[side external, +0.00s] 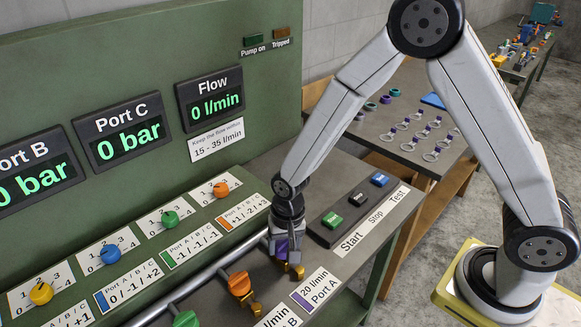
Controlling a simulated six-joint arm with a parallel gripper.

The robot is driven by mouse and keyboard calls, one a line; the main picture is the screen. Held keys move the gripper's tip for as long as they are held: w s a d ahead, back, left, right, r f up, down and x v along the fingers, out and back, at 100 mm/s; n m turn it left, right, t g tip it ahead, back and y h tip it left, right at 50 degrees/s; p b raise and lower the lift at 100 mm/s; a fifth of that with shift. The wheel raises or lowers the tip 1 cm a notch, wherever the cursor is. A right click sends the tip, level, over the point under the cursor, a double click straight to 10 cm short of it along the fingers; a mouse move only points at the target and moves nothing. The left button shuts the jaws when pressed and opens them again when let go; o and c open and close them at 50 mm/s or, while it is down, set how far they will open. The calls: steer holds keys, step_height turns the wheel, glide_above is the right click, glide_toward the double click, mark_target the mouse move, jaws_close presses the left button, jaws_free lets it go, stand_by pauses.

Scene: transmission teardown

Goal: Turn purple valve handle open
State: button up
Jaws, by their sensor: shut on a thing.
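The purple valve handle (282,246) sits on the pipe near the right end of the bench panel, beside the label reading 20 l/min Port A (314,291). My gripper (284,250) points down over it and is shut on it. The jaws hide much of the handle, so its exact angle is hard to tell. A brass fitting shows just below the jaws. The Flow display (210,100) reads 0 l/min, and the Port C display (122,130) reads 0 bar.
An orange valve handle (239,284) and a green one (186,319) stand on the pipe to the left. Start (332,221), Stop (357,199) and Test (380,180) buttons are close on the right. Selector knobs, including an orange one (221,189), line the panel behind.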

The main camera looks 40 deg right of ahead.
mark_target(284, 242)
steer(key=n, duration=0.4)
steer(key=shift+d, duration=0.1)
steer(key=n, duration=0.4)
steer(key=shift+n+g, duration=0.3)
steer(key=n, duration=0.4)
steer(key=shift+w+d+n, duration=0.1)
steer(key=shift+n, duration=2.2)
steer(key=shift+w, duration=0.1)
steer(key=o, duration=1.3)
steer(key=shift+c, duration=0.2)
steer(key=shift+r, duration=0.1)
steer(key=shift+w+d+r, duration=0.1)
steer(key=shift+w+r, duration=0.05)
steer(key=shift+r, duration=1.75)
steer(key=shift+w+d+r, duration=0.1)
steer(key=shift+r, duration=1.8)
